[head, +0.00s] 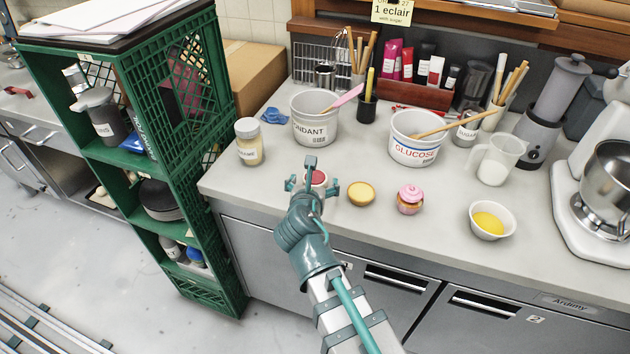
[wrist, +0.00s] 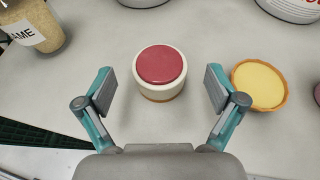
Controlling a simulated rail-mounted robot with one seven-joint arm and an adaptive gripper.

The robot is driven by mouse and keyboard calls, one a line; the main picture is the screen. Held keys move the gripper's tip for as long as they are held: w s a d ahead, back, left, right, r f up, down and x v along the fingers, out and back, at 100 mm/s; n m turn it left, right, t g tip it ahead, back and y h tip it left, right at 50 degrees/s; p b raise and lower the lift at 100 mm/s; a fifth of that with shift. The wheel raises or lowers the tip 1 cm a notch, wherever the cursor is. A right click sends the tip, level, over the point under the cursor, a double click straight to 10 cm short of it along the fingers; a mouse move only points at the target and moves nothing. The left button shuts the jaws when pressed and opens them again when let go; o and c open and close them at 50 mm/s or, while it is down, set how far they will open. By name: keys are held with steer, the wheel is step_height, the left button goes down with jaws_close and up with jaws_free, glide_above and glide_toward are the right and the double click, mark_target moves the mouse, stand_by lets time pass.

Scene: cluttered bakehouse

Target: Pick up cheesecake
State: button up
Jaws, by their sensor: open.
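A small round cake with a white side, a red glossy top and a brown base, which looks like the cheesecake (wrist: 161,66), stands upright on the counter. In the head view the cheesecake (head: 317,178) is partly hidden behind my gripper (head: 313,184). In the wrist view my gripper (wrist: 160,90) is open. Its two fingers are on either side in the picture, with the cake centred between and a little beyond them. No finger visibly touches the cake.
A yellow tart (head: 361,193) stands close to the right of the cake, then a pink cupcake (head: 410,199) and a bowl with yellow contents (head: 490,221). A jar (head: 249,142) stands left. Fondant (head: 315,119) and glucose (head: 413,151) tubs stand behind. The front counter strip is clear.

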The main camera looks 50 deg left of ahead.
mark_target(315, 176)
steer(key=x, duration=0.3)
steer(key=shift+w+a, duration=0.1)
steer(key=shift+a, duration=0.1)
steer(key=c, duration=0.8)
steer(key=shift+r, duration=0.15)
